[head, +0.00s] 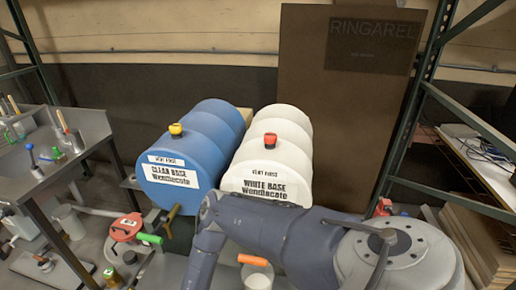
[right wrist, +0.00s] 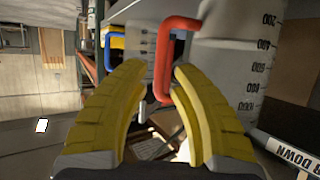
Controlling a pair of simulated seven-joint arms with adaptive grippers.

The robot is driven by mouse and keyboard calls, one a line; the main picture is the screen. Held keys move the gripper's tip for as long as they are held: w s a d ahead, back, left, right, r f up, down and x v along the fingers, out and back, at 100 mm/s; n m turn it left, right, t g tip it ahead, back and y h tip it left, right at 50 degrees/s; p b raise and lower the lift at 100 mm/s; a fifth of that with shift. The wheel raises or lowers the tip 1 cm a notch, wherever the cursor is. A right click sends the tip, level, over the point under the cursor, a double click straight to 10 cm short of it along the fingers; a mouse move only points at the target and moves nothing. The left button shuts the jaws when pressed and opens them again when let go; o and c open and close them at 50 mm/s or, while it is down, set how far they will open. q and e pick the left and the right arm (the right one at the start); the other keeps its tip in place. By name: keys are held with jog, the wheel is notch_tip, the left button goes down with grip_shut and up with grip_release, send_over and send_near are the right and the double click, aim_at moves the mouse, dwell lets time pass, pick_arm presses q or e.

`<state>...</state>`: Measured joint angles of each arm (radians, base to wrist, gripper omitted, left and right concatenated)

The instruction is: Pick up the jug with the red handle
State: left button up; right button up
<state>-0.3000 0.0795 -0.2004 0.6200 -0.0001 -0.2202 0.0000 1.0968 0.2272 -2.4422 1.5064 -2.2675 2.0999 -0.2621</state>
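In the right wrist view, a pale translucent jug (right wrist: 228,75) with upside-down volume marks stands at the upper right. Its red handle (right wrist: 164,60) is bent like a bracket and reaches out towards my right gripper (right wrist: 156,69). The two yellow fingers are open, and the handle's long bar shows in the gap between them, nearer the right finger. Whether a finger touches it I cannot tell. In the head view my right arm crosses the lower middle, and its gripper is out of frame. My left gripper is not in view.
A blue drum (head: 185,150) and a white drum (head: 275,150) lie behind my right arm. A white container with an orange handle (head: 254,260) is just below them. A metal bench (head: 80,140) is at left.

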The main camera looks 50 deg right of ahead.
jog(key=shift+s+d+f, duration=0.25)
jog(key=shift+s+d, duration=0.1)
jog(key=shift+d, duration=0.25)
grip_shut()
